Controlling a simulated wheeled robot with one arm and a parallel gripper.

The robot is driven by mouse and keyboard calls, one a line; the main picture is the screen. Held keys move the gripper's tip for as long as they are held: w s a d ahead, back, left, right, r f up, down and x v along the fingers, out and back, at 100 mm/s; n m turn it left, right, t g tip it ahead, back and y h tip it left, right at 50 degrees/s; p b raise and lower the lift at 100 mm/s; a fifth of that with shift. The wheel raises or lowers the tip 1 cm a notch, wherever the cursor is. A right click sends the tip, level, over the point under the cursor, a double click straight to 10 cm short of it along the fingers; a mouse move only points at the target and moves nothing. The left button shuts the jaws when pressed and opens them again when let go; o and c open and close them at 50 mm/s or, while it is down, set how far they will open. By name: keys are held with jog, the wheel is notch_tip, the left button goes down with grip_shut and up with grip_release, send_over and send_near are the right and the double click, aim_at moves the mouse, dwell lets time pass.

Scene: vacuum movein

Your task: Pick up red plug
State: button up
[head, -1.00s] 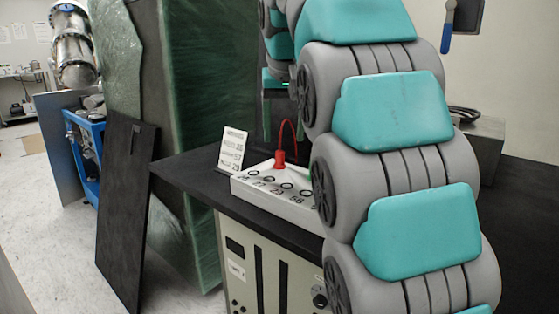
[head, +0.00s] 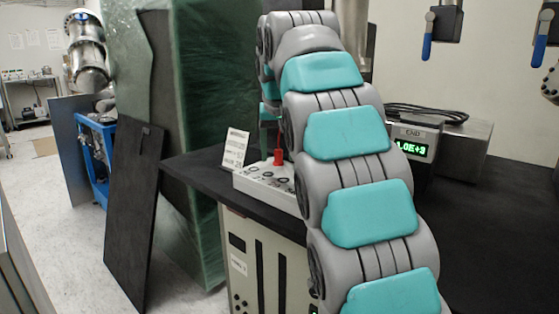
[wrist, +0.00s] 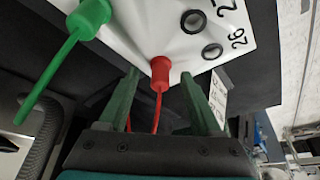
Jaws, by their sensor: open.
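The red plug (wrist: 161,72) stands in a socket of the white socket box (wrist: 225,22) in the wrist view, its red cable running back between my fingers. In the head view the red plug (head: 278,157) stands upright on the white box (head: 246,182). My gripper (wrist: 160,84) is open, with one green finger on each side of the plug's cable end. I cannot tell whether either finger touches the plug. In the head view my arm hides most of the gripper and part of the box.
A green plug (wrist: 91,14) with its cable is left of the red one. A white label card (head: 235,149) stands behind the box on the black bench (head: 195,176). A lit display (head: 412,148) and a dark cable coil (head: 425,112) are at the right.

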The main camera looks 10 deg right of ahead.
grip_shut()
dwell(0.3)
jog(key=shift+r, duration=0.1)
